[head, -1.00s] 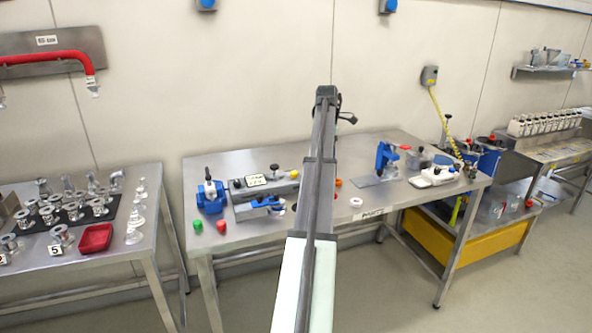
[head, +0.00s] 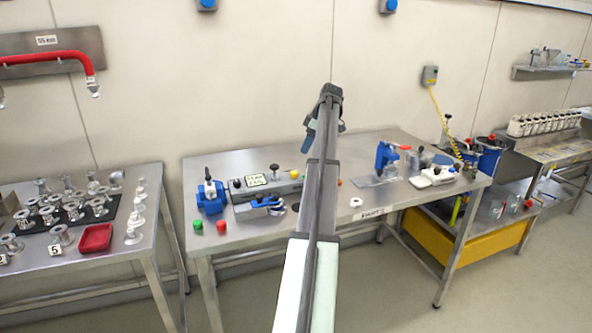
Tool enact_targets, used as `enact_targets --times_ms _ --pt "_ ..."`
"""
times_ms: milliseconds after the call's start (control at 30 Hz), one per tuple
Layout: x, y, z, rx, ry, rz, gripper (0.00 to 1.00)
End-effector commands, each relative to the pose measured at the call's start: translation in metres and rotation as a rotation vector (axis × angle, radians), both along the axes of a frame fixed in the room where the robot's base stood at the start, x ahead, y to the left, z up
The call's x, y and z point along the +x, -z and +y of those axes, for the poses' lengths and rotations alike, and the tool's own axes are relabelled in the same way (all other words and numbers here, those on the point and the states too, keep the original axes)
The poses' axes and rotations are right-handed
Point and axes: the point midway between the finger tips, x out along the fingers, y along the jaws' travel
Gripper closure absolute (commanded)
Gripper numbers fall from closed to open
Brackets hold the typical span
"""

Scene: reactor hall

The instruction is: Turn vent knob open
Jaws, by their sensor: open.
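My gripper (head: 309,138) hangs at the far end of my raised arm, over the back of the middle bench and left of the arm. It is open, small and dark in the head view, and apart from everything on the bench. Below and to its left, a grey unit (head: 283,187) on the bench carries a black knob (head: 275,168) on a stem, a yellow cap (head: 294,174) and a label plate. I cannot tell which knob is the vent knob. My arm hides the unit's right end.
A blue device (head: 211,198) stands left of the unit, with green (head: 198,225) and red (head: 222,226) caps in front. A white ring (head: 356,202) and a blue stand (head: 385,155) are on the right. The bench's front middle is partly clear.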

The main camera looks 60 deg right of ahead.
Motion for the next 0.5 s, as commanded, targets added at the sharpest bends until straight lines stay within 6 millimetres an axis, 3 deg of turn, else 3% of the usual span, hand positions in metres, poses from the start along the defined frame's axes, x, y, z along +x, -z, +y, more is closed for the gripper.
enact_targets --times_ms 500 --pt "0.033 0.082 0.008 0.001 -0.003 0.001 0.44"
